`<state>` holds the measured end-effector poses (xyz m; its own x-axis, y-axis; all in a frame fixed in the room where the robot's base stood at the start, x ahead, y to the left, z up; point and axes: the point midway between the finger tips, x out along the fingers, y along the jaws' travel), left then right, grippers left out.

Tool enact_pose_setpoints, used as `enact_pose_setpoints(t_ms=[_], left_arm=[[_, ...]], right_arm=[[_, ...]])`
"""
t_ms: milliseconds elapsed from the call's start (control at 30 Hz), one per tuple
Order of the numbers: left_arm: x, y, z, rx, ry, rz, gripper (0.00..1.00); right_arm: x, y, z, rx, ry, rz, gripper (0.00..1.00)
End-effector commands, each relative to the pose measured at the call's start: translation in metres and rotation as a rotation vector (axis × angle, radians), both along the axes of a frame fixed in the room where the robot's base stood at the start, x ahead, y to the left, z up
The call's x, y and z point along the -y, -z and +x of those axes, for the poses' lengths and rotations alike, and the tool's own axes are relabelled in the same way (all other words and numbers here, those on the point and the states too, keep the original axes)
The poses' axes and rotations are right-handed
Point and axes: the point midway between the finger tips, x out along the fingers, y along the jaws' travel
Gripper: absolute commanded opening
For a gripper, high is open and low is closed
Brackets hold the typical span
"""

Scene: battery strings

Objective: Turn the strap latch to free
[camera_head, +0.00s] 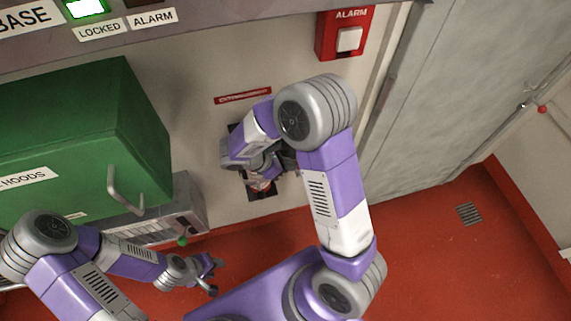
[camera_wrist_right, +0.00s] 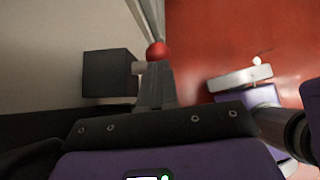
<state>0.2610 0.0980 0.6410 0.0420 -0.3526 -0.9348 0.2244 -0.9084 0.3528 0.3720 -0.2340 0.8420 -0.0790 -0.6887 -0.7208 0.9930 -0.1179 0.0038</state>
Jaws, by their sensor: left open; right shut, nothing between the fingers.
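In the right wrist view a dark block (camera_wrist_right: 108,73) stands out at the wall. A short pale shaft (camera_wrist_right: 139,68) runs from it toward a red ball knob (camera_wrist_right: 157,51), which looks like the latch handle. My right gripper (camera_wrist_right: 155,72) is shut and empty, its tips right at the knob; I cannot tell whether they touch it. In the head view my right arm covers most of the dark wall mount (camera_head: 264,192) under the red extinguisher label (camera_head: 242,96), and the latch is hidden there. My left gripper (camera_head: 211,275) is open and empty, low in front of the wall.
A green cabinet (camera_head: 85,130) with a bar handle (camera_head: 126,190) juts out at the left. A grey box (camera_head: 188,200) sits beneath it. A red alarm box (camera_head: 344,34) is on the wall above my right arm. The red floor (camera_head: 430,260) to the right is clear.

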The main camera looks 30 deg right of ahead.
Motion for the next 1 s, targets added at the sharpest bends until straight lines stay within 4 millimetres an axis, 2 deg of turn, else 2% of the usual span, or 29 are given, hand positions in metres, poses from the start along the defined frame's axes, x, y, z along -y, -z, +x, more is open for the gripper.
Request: enact_pose_setpoints(t_ms=[33,267,367,533,800,1000], left_arm=[[0.0,0.001,0.0,0.0,0.0,0.0,0.43],[0.0,0.0,0.0,0.0,0.0,0.0,0.43],[0.0,-0.003,0.0,-0.001,0.0,0.0,0.43],[0.0,-0.014,0.0,-0.001,0.0,0.0,0.43],[0.0,-0.031,0.0,0.0,0.0,0.0,0.43],[0.0,-0.037,0.0,0.0,0.0,0.0,0.43]], right_arm=[[0.005,0.001,-0.002,-0.006,0.011,-0.009,0.0],[0.004,0.001,-0.003,-0.008,0.013,-0.011,0.0],[-0.006,-0.002,-0.002,-0.007,0.013,-0.011,0.0],[-0.039,-0.01,0.001,-0.002,0.009,-0.007,0.0],[-0.079,-0.059,0.006,0.004,0.011,-0.004,0.0],[-0.096,-0.078,0.008,0.001,0.011,-0.005,0.0]])
